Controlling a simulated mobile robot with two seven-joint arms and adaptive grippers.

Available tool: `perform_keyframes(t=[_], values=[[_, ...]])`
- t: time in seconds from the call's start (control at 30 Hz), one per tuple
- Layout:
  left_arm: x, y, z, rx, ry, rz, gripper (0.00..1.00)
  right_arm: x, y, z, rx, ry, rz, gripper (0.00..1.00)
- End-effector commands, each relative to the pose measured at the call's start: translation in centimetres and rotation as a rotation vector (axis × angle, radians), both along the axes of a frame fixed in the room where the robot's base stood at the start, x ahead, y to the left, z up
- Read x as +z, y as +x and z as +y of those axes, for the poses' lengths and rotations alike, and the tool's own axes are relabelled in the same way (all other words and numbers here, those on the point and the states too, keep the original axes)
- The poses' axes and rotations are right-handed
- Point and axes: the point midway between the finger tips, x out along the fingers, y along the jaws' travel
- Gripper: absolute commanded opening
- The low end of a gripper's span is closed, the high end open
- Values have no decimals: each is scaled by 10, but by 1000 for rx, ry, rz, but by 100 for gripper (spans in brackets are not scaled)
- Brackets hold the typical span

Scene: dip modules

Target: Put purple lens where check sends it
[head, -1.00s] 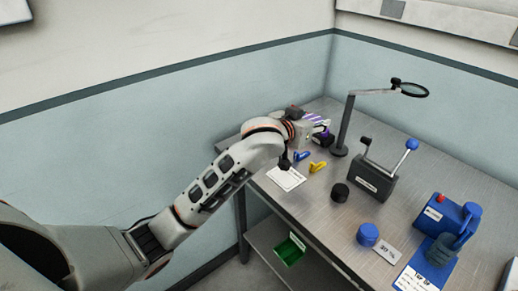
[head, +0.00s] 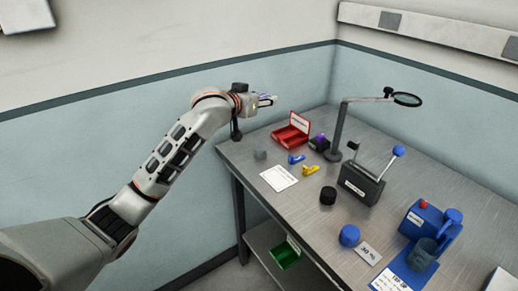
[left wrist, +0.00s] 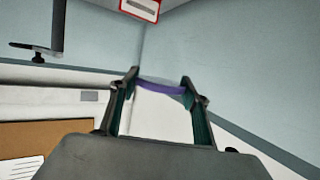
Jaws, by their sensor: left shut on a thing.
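My left gripper (head: 266,100) is raised above the far left end of the table, near the wall. It is shut on the purple lens, whose curved purple edge (left wrist: 160,87) spans between the fingertips in the left wrist view. A small dark block with a purple top (head: 319,142) stands on the table by the lamp's base. An open red bin (head: 291,133) stands beside it at the back. An open green bin (head: 286,255) sits on the lower shelf. A white printed card (head: 279,178) lies on the table; its text is unreadable. My right gripper is not in view.
A magnifier lamp (head: 340,126) stands behind a dark two-lever box (head: 361,186). Blue (head: 296,159) and yellow (head: 310,169) small pieces, a grey cube (head: 260,155), black (head: 328,195) and blue (head: 350,235) cylinders lie around. A blue machine (head: 424,222) is at right.

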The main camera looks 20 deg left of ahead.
Motion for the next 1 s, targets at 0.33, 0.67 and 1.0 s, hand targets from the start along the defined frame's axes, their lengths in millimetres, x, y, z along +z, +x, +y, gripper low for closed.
perform_keyframes(t=[0.33, 0.67, 1.0], values=[[-91, -1, 0, 1, 2, 6, 29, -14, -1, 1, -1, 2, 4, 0], [-139, 0, 0, 0, 1, 1, 29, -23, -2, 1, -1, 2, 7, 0], [-176, -1, 0, 0, 2, 6, 29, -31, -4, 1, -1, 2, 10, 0]])
